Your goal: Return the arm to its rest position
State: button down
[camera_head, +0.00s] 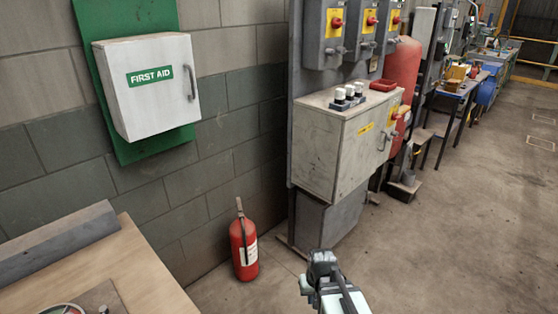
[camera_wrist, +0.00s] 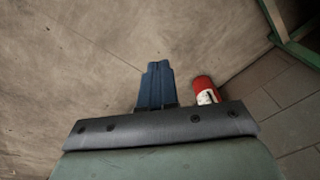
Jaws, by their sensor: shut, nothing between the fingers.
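My gripper (camera_wrist: 157,66) shows in the wrist view as dark blue fingers pressed together, pointing away from the camera. It is shut with nothing held. Bare concrete floor (camera_wrist: 80,60) lies beyond the fingertips. In the head view, a pale and dark part of my arm rises from the bottom edge, right of centre, over open floor. Whether the fingertips show there cannot be told.
A red fire extinguisher (camera_head: 244,248) stands by the block wall; it also shows in the wrist view (camera_wrist: 203,86). A wooden table (camera_head: 145,280) is at bottom left. A grey electrical cabinet (camera_head: 330,150) stands behind my arm. Floor at right (camera_head: 470,230) is clear.

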jog(key=s+d+f+m, duration=0.1)
jog(key=s+d+f, duration=0.1)
jog(key=d+f, duration=0.3)
jog(key=s+f+g, duration=0.2)
jog(key=s+f, duration=0.4)
jog(key=s, duration=0.3)
jog(key=s+d+f+g, duration=0.1)
jog(key=s+f+g, duration=0.2)
jog(key=s+f, duration=0.3)
jog(key=s+f+g, duration=0.2)
jog(key=s+f, duration=0.4)
jog(key=s, duration=0.8)
jog(key=shift+s+d+f+h, duration=0.15)
jog(key=shift+s+f+h, duration=0.05)
jog(key=shift+s+h, duration=0.1)
jog(key=c, duration=1.9)
grip_release()
